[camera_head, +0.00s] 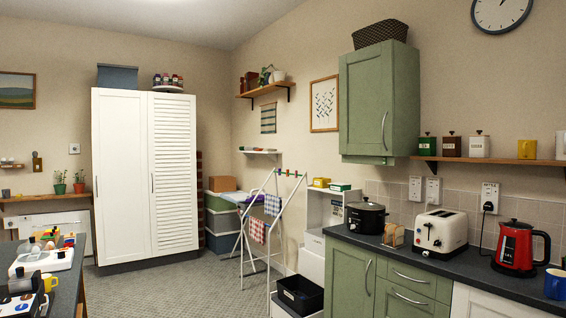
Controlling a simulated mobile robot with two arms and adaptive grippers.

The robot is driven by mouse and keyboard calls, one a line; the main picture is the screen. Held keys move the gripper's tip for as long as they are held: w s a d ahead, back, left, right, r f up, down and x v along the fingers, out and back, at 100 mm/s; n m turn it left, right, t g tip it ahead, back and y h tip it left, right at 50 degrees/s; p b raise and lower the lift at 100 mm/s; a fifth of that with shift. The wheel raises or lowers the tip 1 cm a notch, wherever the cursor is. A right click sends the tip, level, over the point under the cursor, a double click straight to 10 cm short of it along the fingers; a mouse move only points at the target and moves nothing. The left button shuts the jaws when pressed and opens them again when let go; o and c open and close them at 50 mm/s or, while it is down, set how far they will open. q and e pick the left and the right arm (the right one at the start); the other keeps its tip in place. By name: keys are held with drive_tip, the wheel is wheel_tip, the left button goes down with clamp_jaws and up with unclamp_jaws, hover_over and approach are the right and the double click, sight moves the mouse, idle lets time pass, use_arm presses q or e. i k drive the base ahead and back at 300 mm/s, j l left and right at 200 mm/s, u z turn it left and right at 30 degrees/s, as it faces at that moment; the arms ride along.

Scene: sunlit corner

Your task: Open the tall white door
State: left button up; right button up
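A tall white cabinet stands against the far wall, left of centre. It has two tall white doors: a plain panelled one (122,170) on the left and a louvred one (174,170) on the right. Both look shut. A slim handle (97,186) shows at the left edge of the panelled door. Another slim handle (152,183) shows near the line where the two doors meet. Neither of my grippers is in view.
Grey floor (180,285) lies clear before the cabinet. A drying rack (243,240) with cloths stands to its right. A dark counter (68,285) with several items is at lower left. Green units (348,275) with a worktop line the right. A blue-grey box (117,76) sits atop the cabinet.

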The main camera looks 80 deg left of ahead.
sight(119, 118)
drive_tip(key=u, duration=3.85)
drive_tip(key=i+l+z, duration=0.4)
drive_tip(key=i, duration=0.2)
drive_tip(key=i+l+z, duration=0.2)
drive_tip(key=i, duration=0.5)
drive_tip(key=i+l+z, duration=0.15)
drive_tip(key=i, duration=0.55)
drive_tip(key=i+j+u, duration=0.15)
drive_tip(key=i+u, duration=0.3)
drive_tip(key=i, duration=0.55)
drive_tip(key=i+l+u, duration=0.15)
drive_tip(key=i+u, duration=0.3)
drive_tip(key=i, duration=2.55)
drive_tip(key=i+u, duration=0.1)
drive_tip(key=i, duration=0.6)
drive_tip(key=i+l+u, duration=0.1)
drive_tip(key=i, duration=0.55)
drive_tip(key=i+l+u, duration=0.1)
drive_tip(key=i, duration=0.55)
drive_tip(key=l, duration=0.1)
